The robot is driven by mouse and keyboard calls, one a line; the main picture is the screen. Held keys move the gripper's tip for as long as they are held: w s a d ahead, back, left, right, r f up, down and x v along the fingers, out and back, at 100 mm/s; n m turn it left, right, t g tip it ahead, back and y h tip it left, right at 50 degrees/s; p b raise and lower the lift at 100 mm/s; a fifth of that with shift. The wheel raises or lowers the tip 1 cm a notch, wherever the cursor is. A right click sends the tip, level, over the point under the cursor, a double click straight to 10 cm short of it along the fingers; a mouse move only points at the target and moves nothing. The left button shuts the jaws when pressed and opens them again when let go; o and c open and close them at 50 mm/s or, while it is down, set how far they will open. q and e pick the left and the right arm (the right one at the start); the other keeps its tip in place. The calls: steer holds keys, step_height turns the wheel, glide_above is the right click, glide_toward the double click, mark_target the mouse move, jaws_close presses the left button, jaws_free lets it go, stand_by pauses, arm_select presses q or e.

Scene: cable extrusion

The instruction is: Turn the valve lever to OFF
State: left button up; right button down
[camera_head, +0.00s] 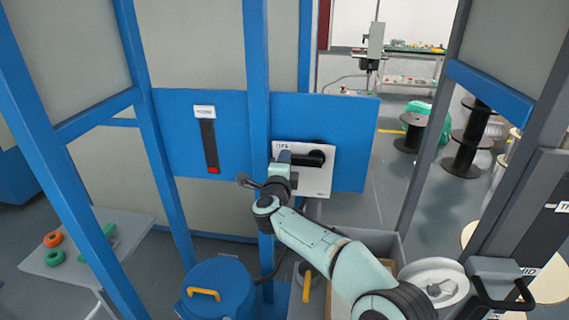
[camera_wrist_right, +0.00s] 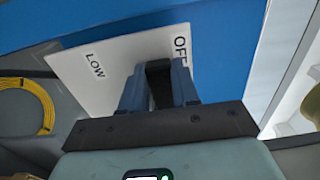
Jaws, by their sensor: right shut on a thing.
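The valve's white square plate (camera_head: 318,182) is mounted on a blue panel. The black valve lever (camera_head: 310,159) lies roughly level across the plate, pointing left from its dark hub. An OFF label shows at the plate's upper left in the head view. My right gripper (camera_head: 287,158) is shut on the lever's left part, just below that label. In the right wrist view, the black lever (camera_wrist_right: 158,84) sits between both fingers of my right gripper (camera_wrist_right: 157,88), with OFF and LOW printed on the plate (camera_wrist_right: 100,84). The fingers hide part of the lever. My left gripper is not in view.
A blue upright post (camera_head: 257,80) stands close left of the plate. A black slotted strip with a red end (camera_head: 213,169) is on the panel farther left. A blue drum (camera_head: 218,283) with a yellow handle and a white reel (camera_head: 437,283) stand below.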

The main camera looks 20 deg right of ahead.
steer(key=shift+r, duration=0.1)
steer(key=c, duration=0.8)
jaws_free()
steer(key=shift+c, duration=0.2)
steer(key=b+v, duration=0.2)
steer(key=v, duration=1.1)
steer(key=shift+s, duration=0.25)
